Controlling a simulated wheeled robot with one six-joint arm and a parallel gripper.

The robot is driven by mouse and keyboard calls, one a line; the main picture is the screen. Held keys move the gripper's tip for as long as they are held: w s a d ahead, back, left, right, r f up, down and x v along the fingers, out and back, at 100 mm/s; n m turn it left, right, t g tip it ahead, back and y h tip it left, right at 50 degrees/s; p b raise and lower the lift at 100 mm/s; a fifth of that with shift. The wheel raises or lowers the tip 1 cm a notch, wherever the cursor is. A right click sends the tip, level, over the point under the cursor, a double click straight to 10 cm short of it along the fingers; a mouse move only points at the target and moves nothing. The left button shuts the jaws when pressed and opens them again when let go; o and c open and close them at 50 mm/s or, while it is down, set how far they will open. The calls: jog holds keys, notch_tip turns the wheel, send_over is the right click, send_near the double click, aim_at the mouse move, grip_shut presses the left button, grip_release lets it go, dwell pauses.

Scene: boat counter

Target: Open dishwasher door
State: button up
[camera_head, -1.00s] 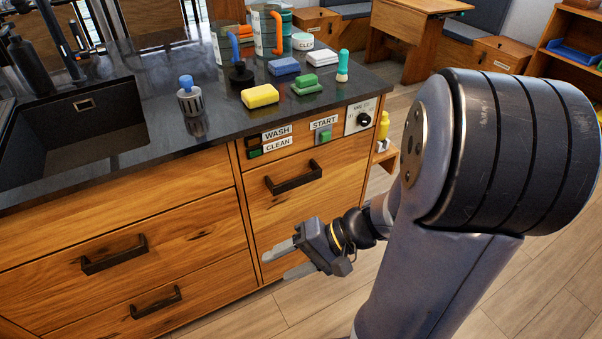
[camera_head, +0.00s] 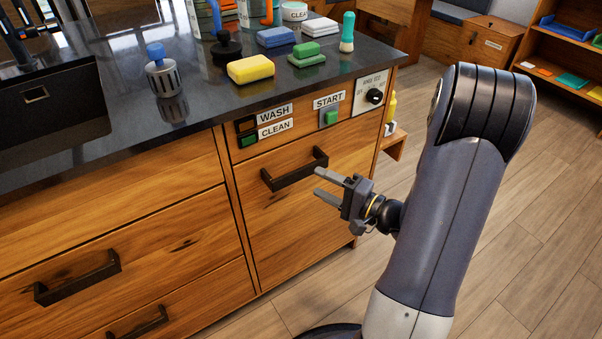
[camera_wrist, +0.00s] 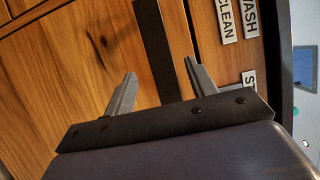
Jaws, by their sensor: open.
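The dishwasher door (camera_head: 290,215) is a wooden front panel below the WASH, CLEAN and START labels, and it looks shut. Its black bar handle (camera_head: 295,170) runs across the upper part of the panel. My gripper (camera_head: 322,183) is open, its two grey fingers pointing at the door just right of and slightly below the handle. In the wrist view the dark handle (camera_wrist: 160,50) passes between the two spread fingers (camera_wrist: 160,88) in the picture. Whether the fingers touch it, I cannot tell.
The control strip has a green START button (camera_head: 331,118) and a dial (camera_head: 375,96). The dark counter (camera_head: 200,125) above holds a yellow sponge (camera_head: 250,68), brushes and several other items. Drawers with a black handle (camera_head: 78,277) are at left. Open wooden floor (camera_head: 500,260) lies right.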

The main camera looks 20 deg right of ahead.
aim_at(303, 175)
jog(key=shift+x, duration=3.5)
jog(key=shift+s, duration=0.1)
jog(key=shift+c, duration=0.2)
grip_shut()
